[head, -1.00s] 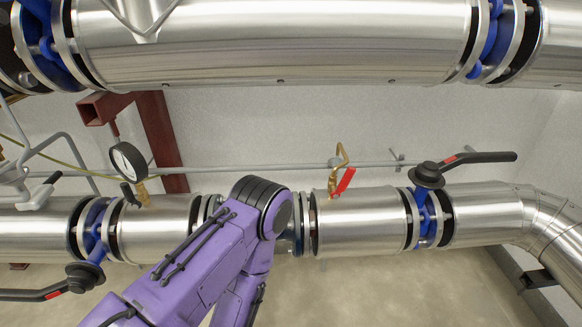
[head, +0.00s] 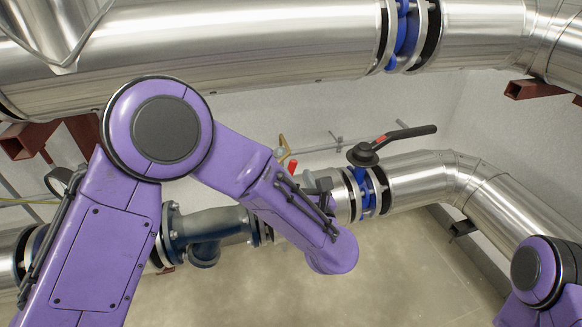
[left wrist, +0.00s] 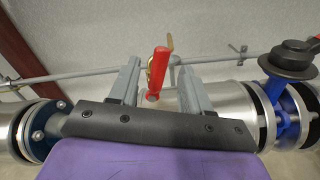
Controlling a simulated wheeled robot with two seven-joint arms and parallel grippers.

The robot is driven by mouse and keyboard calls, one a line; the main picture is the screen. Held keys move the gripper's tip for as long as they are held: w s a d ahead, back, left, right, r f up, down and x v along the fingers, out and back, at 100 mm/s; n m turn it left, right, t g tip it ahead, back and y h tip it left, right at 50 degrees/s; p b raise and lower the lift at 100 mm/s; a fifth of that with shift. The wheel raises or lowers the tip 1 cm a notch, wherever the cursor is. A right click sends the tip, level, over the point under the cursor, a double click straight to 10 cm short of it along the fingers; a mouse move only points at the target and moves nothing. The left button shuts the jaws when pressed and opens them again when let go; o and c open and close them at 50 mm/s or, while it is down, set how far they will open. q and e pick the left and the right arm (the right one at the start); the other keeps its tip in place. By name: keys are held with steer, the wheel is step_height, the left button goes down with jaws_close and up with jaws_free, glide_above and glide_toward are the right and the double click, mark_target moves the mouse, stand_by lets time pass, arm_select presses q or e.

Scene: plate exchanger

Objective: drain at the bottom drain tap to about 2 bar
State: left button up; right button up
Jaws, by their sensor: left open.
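A small brass tap with a red lever (head: 292,166) sits on the lower steel pipe. In the left wrist view the red lever (left wrist: 159,70) stands upright between the two grey fingers of my left gripper (left wrist: 160,76), with a gap on each side. The left gripper is open, and its fingers also show in the head view (head: 318,184), close to the tap. The pressure gauge (head: 62,181) at the left is mostly hidden behind my left arm, and its reading cannot be seen. My right gripper is out of view.
A black-handled valve (head: 364,154) stands right of the tap, its lever (head: 405,133) pointing right. A thin grey pipe (left wrist: 95,72) runs along the wall behind. A large steel pipe (head: 270,45) crosses above. A dark blue-grey fitting (head: 208,225) lies left of my gripper.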

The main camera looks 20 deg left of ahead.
mark_target(293, 169)
arm_select(q)
steer(key=x, duration=0.4)
steer(key=shift+w+a, duration=0.2)
steer(key=shift+w, duration=0.15)
jaws_close()
